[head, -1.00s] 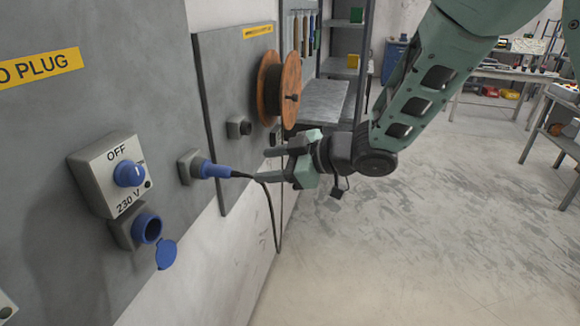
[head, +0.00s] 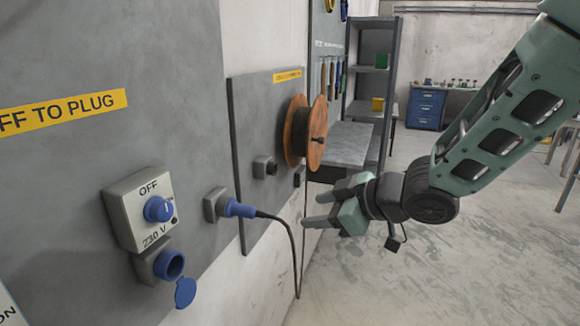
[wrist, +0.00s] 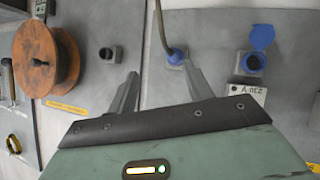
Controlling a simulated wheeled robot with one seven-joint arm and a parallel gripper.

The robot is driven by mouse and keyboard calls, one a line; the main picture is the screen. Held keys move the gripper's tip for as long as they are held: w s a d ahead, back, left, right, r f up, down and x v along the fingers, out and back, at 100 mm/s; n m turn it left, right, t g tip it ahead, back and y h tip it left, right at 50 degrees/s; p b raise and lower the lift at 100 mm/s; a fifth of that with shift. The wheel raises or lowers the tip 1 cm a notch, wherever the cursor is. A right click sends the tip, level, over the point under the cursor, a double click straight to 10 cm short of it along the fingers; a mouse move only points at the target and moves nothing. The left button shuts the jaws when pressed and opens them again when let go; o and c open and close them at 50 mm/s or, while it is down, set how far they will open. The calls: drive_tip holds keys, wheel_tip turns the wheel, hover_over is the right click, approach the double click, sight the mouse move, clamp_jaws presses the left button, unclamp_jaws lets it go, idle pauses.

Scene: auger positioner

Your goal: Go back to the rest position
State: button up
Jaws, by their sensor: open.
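My gripper (head: 322,209) is open and empty, in front of the wall panels and to the right of the blue plug (head: 238,208). The plug sits in a grey wall socket, and its black cable hangs down from it. In the wrist view my gripper's two fingers (wrist: 158,88) are spread apart with nothing between them. The blue plug (wrist: 176,56) shows there beyond the fingertips, apart from them. My green arm reaches in from the upper right of the head view.
The switch box (head: 142,208) reads OFF; below it is an open blue socket (head: 170,265) with its cap hanging. An orange cable reel (head: 301,133) hangs on the second panel. A shelf (head: 372,90) and a blue cabinet (head: 427,106) stand behind.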

drive_tip(key=s+d+f+m+g+h, duration=0.1)
drive_tip(key=s+d+m+g+h, duration=0.1)
drive_tip(key=s, duration=0.7)
drive_tip(key=s+d+f+m+g+h, duration=0.1)
drive_tip(key=s+d+g+h, duration=0.1)
drive_tip(key=s, duration=0.7)
drive_tip(key=s+d+f+m+g+h, duration=0.2)
drive_tip(key=s+g+h, duration=0.2)
drive_tip(key=s, duration=0.5)
drive_tip(key=shift+m, duration=0.3)
drive_tip(key=shift+f, duration=0.1)
